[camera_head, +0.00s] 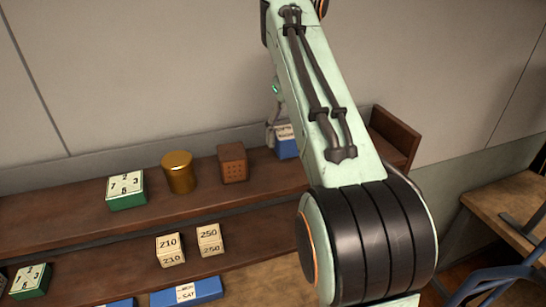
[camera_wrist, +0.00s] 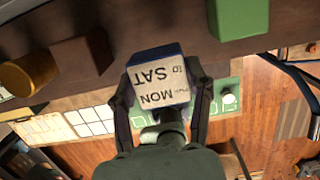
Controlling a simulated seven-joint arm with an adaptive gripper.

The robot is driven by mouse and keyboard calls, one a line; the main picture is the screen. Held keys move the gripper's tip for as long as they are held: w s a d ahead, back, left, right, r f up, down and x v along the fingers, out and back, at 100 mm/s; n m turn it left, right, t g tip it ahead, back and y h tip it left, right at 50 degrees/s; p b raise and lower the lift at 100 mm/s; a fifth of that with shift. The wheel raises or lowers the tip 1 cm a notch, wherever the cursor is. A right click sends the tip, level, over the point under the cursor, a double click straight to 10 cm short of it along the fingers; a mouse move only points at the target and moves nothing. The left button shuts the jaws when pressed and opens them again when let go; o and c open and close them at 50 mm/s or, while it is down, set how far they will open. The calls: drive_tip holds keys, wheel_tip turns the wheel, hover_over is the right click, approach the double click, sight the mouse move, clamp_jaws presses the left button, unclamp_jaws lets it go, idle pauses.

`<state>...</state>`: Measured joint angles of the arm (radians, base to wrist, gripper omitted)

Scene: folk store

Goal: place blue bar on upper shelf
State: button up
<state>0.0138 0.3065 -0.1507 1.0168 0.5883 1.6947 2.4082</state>
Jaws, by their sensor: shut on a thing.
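A blue bar (camera_head: 287,147) with a white label is between the fingers of my gripper (camera_wrist: 160,82), which is shut on it. In the wrist view the bar (camera_wrist: 157,76) shows its label, reading "MON to SAT", with a finger along each side. In the head view the bar is at the right part of the upper shelf (camera_head: 75,205), right of the brown box; my arm hides part of it and most of the gripper. I cannot tell whether its underside touches the shelf.
On the upper shelf stand a green-and-white number block (camera_head: 126,190), a gold cylinder (camera_head: 180,172) and a brown box (camera_head: 232,163). The lower shelf holds cream blocks marked 210 (camera_head: 170,250) and 250 (camera_head: 210,240), and another blue bar (camera_head: 187,292). A wooden table (camera_head: 490,205) stands at right.

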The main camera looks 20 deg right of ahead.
sight(286, 175)
drive_tip(key=shift+d+f, duration=0.1)
drive_tip(key=shift+f, duration=2.6)
drive_tip(key=shift+f, duration=0.1)
drive_tip(key=o, duration=1.1)
drive_tip(key=r, duration=0.3)
drive_tip(key=s+r, duration=0.1)
drive_tip(key=r, duration=0.6)
drive_tip(key=shift+s+r, duration=0.2)
drive_tip(key=shift+r, duration=0.2)
drive_tip(key=shift+s+r, duration=0.2)
drive_tip(key=shift+r, duration=0.45)
